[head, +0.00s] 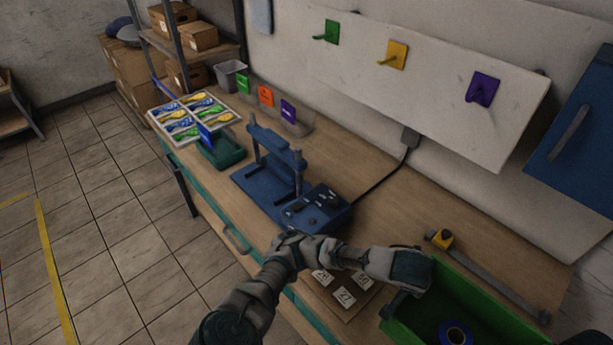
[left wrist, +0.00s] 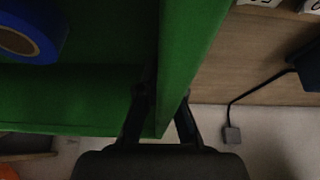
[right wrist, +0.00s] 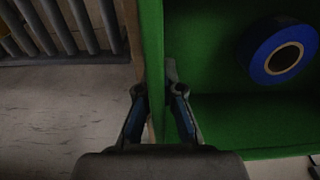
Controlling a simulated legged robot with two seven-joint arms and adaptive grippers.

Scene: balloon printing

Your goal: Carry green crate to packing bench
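The green crate (head: 455,290) is at the lower right of the head view, beside the bench's right part. It is open-topped and holds a roll of blue tape (head: 455,333). My left gripper (head: 394,306) is at the crate's left end. In the left wrist view its fingers (left wrist: 162,102) straddle the green wall and appear closed on it. In the right wrist view my right gripper's fingers (right wrist: 157,94) pinch the opposite wall, one inside and one outside. The right gripper is not clear in the head view. Whether the crate's bottom touches the bench is hidden.
Colored hooks hang on the wall board (head: 430,85). Tiled floor (head: 110,230) is open at left.

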